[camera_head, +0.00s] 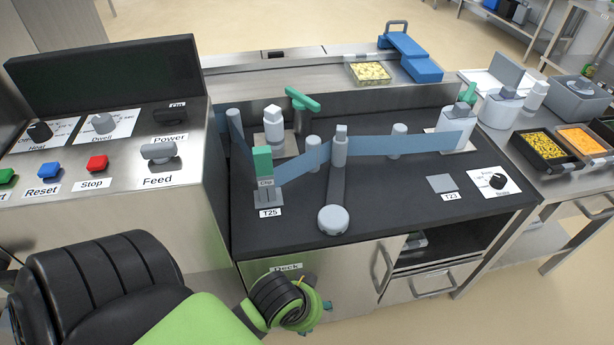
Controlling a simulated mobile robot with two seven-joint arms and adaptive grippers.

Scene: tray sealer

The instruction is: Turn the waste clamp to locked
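No part carries a readable "waste clamp" label, so I cannot tell for certain which one it is. A green T-shaped handle (302,98) stands on a post at the back left of the dark deck. A small green lever (467,93) tops a grey fitting at the deck's right end. An upright green clip (263,160) stands at the front left, above the T25 label (270,212). A blue film band (300,162) runs between rollers across the deck. My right gripper is out of view.
A control panel with buttons and knobs (102,123) stands at the left. A grey round-ended arm (334,218) reaches toward the deck's front edge. A grey square (441,183) and a dial card (494,181) lie front right. Food trays (545,163) stand on the right table.

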